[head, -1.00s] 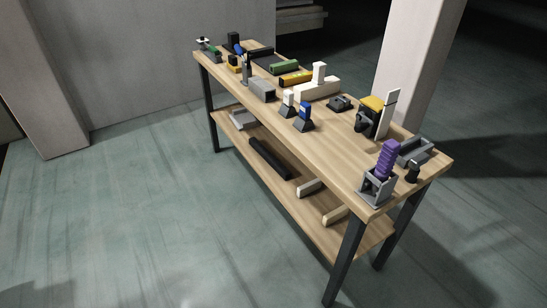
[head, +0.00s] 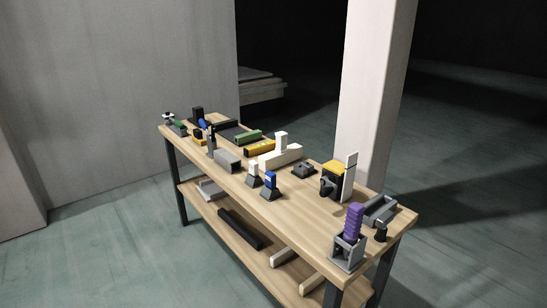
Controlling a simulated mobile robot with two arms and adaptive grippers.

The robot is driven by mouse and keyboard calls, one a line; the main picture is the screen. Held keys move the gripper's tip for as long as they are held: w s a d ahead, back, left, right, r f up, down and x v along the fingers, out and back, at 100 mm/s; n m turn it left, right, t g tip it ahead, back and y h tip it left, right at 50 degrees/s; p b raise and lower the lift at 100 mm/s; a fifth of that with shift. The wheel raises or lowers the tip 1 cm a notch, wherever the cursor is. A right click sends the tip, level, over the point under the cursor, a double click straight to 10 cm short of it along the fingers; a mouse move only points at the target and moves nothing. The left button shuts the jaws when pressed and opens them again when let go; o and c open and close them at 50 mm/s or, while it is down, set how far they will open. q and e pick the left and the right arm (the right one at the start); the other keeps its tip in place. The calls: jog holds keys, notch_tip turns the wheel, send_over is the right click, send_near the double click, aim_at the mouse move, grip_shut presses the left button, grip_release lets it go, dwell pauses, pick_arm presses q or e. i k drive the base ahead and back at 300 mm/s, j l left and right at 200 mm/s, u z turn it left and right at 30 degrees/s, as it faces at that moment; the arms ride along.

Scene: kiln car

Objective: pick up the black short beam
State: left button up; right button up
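A black beam (head: 240,230) lies flat on the lower shelf of the wooden workbench, under the tabletop. It is clear of the pale blocks near it. A small black upright block (head: 197,116) stands at the far left end of the tabletop, partly among other items. I cannot tell for sure which of these is the short beam. Neither of my grippers shows in the head view.
The tabletop (head: 318,222) is crowded: a purple stack (head: 353,222) in a grey holder, a yellow-topped block (head: 334,168), a white beam (head: 280,155), a grey block (head: 227,159). A pillar (head: 370,90) stands behind. Floor in front is open.

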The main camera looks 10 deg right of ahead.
aim_at(254, 240)
jog(key=i+j+u, duration=0.3)
jog(key=i, duration=0.2)
jog(key=i+j+u, duration=0.3)
jog(key=i, duration=0.25)
jog(key=i+u, duration=0.35)
jog(key=i, duration=0.2)
jog(key=i+z, duration=0.1)
jog(key=i, duration=0.45)
jog(key=i+j+z, duration=0.1)
jog(key=i, duration=0.45)
jog(key=i+j+z, duration=0.1)
jog(key=i, duration=0.45)
jog(key=i+j+z, duration=0.1)
jog(key=i+z, duration=0.3)
jog(key=i+j+z, duration=0.2)
jog(key=z, duration=0.25)
jog(key=i+j+z, duration=0.25)
jog(key=z, duration=0.15)
jog(key=i+j+z, duration=0.15)
jog(key=j+z, duration=0.3)
jog(key=i+j+z, duration=0.15)
jog(key=j+z, duration=0.25)
